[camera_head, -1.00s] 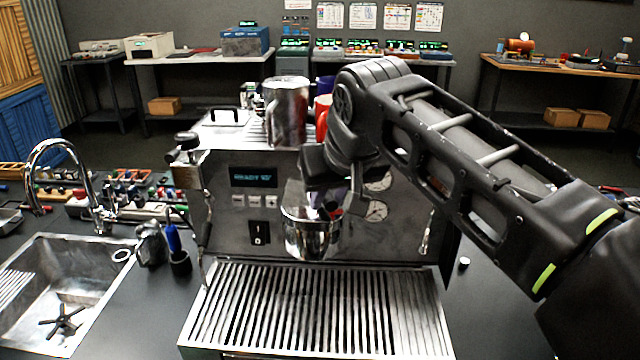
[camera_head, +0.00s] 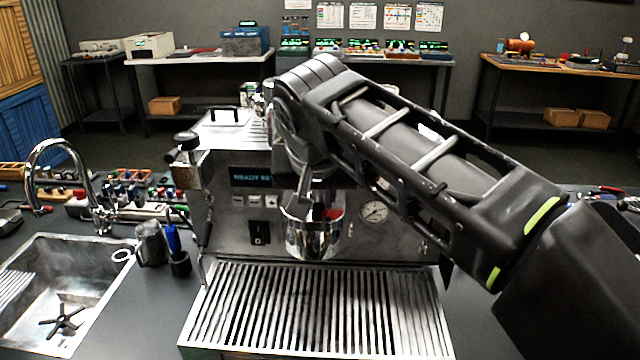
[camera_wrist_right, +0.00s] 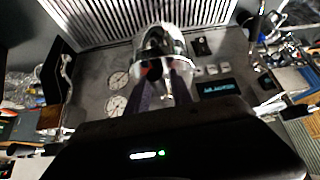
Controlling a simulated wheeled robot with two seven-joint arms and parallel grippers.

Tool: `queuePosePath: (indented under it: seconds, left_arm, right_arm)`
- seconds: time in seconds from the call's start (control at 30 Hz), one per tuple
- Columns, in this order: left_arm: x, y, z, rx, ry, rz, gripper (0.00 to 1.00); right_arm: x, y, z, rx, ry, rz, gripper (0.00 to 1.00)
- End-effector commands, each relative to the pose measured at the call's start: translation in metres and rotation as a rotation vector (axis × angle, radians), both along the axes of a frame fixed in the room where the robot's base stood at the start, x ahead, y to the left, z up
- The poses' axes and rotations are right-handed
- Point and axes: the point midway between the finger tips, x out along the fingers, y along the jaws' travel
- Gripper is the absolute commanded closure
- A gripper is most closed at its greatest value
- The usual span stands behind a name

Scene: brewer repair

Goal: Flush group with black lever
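The espresso machine (camera_head: 228,215) stands in the middle of the counter, with a lit display (camera_head: 251,176) on its front. Its chrome group head (camera_head: 312,238) hangs above the drip tray; it also shows in the right wrist view (camera_wrist_right: 166,42). My right gripper (camera_head: 319,207) is at the upper front of the group. In the right wrist view its two fingers (camera_wrist_right: 163,88) stand apart, close to the group's chrome body. I cannot tell whether they touch it. No black lever can be clearly made out at the group; my arm hides part of that area. My left gripper is out of view.
The slatted drip tray (camera_head: 312,310) below is empty. A pressure gauge (camera_head: 374,211) shows right of the group. A black-knobbed part (camera_head: 186,140) sticks out at the machine's left. A sink (camera_head: 75,265) with a tap (camera_head: 62,145) lies at left, beside a metal jug (camera_head: 151,243).

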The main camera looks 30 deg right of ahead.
Motion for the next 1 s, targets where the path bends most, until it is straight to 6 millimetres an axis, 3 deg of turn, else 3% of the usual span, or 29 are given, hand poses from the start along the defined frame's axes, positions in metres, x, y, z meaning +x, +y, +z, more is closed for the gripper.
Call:
queuePosePath:
  seconds: [1.0]
  left_arm:
    - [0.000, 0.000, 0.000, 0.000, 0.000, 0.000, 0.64]
  right_arm:
    - [0.015, 0.018, 0.000, 0.001, -0.001, -0.262, 0.73]
